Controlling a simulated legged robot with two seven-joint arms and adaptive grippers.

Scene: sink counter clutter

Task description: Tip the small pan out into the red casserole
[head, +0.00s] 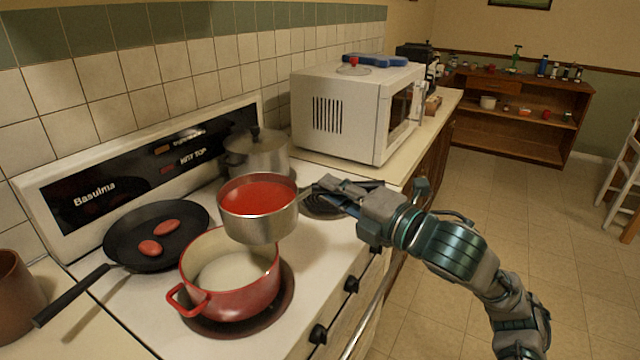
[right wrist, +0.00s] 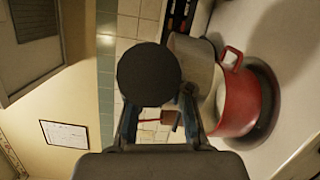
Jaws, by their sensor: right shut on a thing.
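The small pan (head: 258,230) is a steel pan filled with red liquid or sauce (head: 258,194). It is held about level, above and overlapping the back-right rim of the red casserole in the head view. The red casserole (head: 232,296) sits on a front burner; its pale inside shows no red contents. The casserole also shows in the right wrist view (right wrist: 238,105), beside the steel pan (right wrist: 192,62). My right gripper (head: 318,190) is shut on the small pan's handle, right of the pan; the handle is mostly hidden. My left gripper is out of view.
A black frying pan (head: 130,238) with two reddish pieces is left of the casserole. A lidded steel pot (head: 262,155) stands behind the small pan. A white microwave (head: 335,110) is at the back right. A brown pot (head: 15,295) is at the left edge.

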